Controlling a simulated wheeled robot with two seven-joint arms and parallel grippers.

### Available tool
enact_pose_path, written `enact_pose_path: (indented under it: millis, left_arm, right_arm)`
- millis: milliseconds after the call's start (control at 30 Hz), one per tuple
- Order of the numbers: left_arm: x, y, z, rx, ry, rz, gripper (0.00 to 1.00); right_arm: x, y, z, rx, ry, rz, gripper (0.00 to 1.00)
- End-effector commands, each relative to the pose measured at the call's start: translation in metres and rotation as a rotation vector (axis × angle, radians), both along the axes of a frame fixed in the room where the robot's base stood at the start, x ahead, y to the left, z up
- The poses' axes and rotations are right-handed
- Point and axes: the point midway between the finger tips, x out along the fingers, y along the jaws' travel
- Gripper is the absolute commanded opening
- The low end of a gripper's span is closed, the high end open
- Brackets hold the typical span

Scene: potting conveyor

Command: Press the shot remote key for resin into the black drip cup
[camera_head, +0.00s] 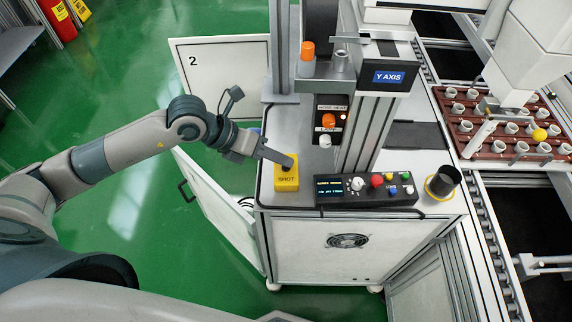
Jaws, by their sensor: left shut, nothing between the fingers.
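The shot remote is a yellow box (286,179) marked SHOT on the left front of the white cabinet top. My left gripper (290,162) is shut and empty, with its fingertips at the top of the yellow box, over its dark key. The fingertips cover part of the key, and I cannot tell whether it is pressed down. The black drip cup (445,181) stands upright at the right front corner of the cabinet top, on a yellow ring. My right gripper is not in view.
A black control panel (366,190) with a lit display and coloured knobs lies between remote and cup. A post with a Y AXIS box (388,77) rises behind it. A brown tray (480,148) of white cups sits on the conveyor at right. A cabinet door (215,205) hangs open.

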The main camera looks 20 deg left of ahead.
Motion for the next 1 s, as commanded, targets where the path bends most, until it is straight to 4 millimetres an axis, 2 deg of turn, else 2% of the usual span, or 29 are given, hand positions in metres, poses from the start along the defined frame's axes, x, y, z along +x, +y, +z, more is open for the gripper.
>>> enact_pose_path:
  millis: [633, 1000]
  left_arm:
    - [0.0, 0.0, -0.004, 0.0, 0.001, 0.0, 0.0]
    - [0.0, 0.0, 0.011, 0.0, 0.0, 0.0, 0.0]
  right_arm:
    - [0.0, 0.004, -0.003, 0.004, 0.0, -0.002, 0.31]
    - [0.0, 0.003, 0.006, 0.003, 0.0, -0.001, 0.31]
